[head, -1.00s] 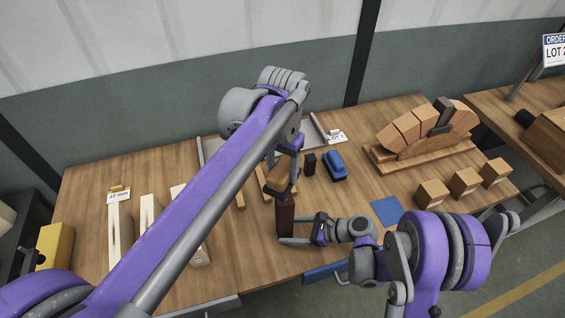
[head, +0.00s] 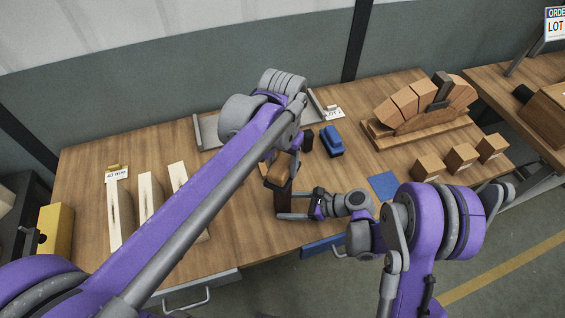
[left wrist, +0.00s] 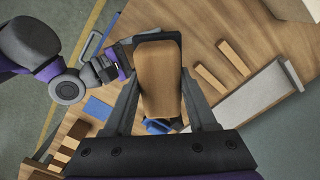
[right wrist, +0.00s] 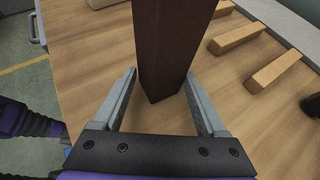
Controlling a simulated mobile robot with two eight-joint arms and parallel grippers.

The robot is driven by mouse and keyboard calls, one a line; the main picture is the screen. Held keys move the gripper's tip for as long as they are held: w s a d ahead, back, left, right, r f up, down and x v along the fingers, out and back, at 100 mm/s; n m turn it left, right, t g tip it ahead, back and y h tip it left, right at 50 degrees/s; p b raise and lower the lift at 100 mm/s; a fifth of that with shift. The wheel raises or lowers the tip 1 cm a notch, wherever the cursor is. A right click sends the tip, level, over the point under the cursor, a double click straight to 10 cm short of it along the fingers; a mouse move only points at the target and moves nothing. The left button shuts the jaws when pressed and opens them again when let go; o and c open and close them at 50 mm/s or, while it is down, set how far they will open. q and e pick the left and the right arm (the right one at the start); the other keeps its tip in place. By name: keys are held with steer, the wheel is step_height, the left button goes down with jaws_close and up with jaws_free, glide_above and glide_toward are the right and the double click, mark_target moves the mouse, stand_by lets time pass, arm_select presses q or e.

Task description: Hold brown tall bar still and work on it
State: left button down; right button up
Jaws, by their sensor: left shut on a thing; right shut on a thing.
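The brown tall bar (head: 284,203) stands upright near the table's front edge. It also fills the upper middle of the right wrist view (right wrist: 172,45). My right gripper (right wrist: 160,76) is shut on its lower part, just above the table. My left gripper (head: 282,166) is shut on a tan wooden block (head: 277,175), also large in the left wrist view (left wrist: 158,82). The block is at the bar's upper part and overlaps it in the head view. I cannot tell whether they touch. The block hides part of the bar.
A blue mat (head: 383,186) lies right of the bar. Short wooden strips (right wrist: 273,68) lie beside it.

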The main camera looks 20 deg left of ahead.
arm_select(q)
steer(key=shift+w+a, duration=0.35)
steer(key=shift+w, duration=0.25)
steer(key=shift+w+a, duration=0.35)
steer(key=shift+w, duration=0.25)
steer(key=shift+r, duration=4.1)
steer(key=shift+f, duration=0.15)
